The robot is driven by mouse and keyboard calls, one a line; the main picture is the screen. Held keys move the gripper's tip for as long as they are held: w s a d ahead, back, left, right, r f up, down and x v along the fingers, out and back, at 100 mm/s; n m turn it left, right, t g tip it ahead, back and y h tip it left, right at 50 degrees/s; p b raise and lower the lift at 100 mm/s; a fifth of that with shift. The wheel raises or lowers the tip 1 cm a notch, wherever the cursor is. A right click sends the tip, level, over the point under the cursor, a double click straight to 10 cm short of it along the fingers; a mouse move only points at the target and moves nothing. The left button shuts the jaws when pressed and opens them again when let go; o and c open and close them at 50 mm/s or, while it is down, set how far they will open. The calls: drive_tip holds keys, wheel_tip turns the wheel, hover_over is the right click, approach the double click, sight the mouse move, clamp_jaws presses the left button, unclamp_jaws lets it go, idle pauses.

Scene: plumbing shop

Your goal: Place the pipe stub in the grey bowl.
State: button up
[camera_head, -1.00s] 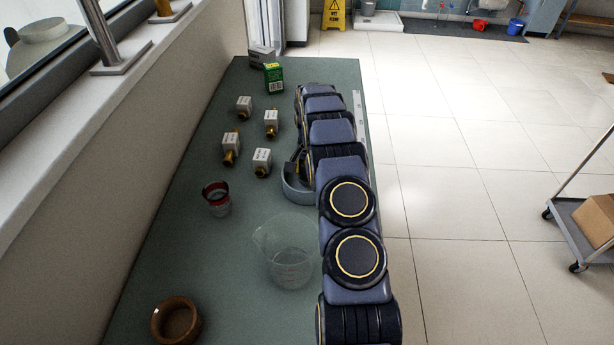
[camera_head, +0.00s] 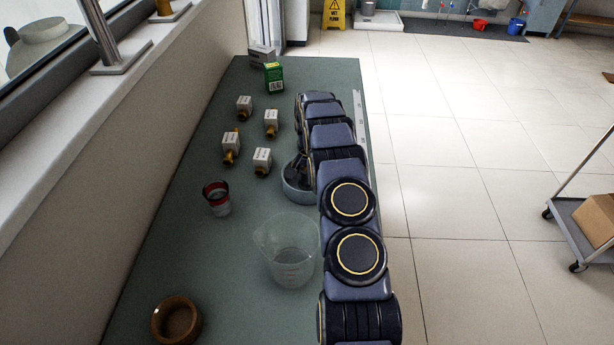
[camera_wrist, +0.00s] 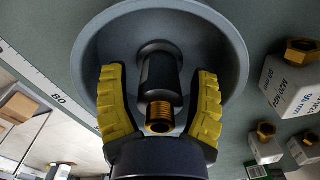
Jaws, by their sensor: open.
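The grey bowl (camera_head: 300,196) stands on the green bench beside my arm. In the wrist view the bowl (camera_wrist: 215,40) fills the upper middle. The pipe stub (camera_wrist: 160,75), dark with a brass threaded end, shows against the inside of the bowl. My gripper (camera_wrist: 160,72) is open, with one yellow-padded finger on each side of the stub and a visible gap to both. In the head view my gripper (camera_head: 298,170) is down at the bowl, partly hidden by my arm, and the stub cannot be made out there.
Several white-labelled brass fittings (camera_head: 262,160) stand left of the bowl. A red-topped cup (camera_head: 217,199), a clear measuring jug (camera_head: 288,250) and a brown ring-shaped dish (camera_head: 176,320) stand nearer. A green box (camera_head: 273,77) is at the back.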

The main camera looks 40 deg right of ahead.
wheel_tip(320, 180, up, 12)
drive_tip(key=shift+r, duration=0.1)
drive_tip(key=s+a+r+n, duration=0.2)
drive_tip(key=s+a+r, duration=0.25)
drive_tip(key=a, duration=0.25)
drive_tip(key=s+a+r+n, duration=0.3)
drive_tip(key=a+r, duration=0.3)
drive_tip(key=a, duration=0.2)
drive_tip(key=s+a+r+n, duration=0.2)
drive_tip(key=s+a+r, duration=0.1)
drive_tip(key=a+r, duration=0.3)
drive_tip(key=s+a+n, duration=0.3)
drive_tip(key=s+a, duration=0.2)
drive_tip(key=s, duration=0.5)
drive_tip(key=s+a+n+g, duration=0.1)
drive_tip(key=s+a+n, duration=0.3)
drive_tip(key=s, duration=0.7)
drive_tip(key=shift+s+a+g, duration=0.3)
drive_tip(key=shift+a, duration=0.85)
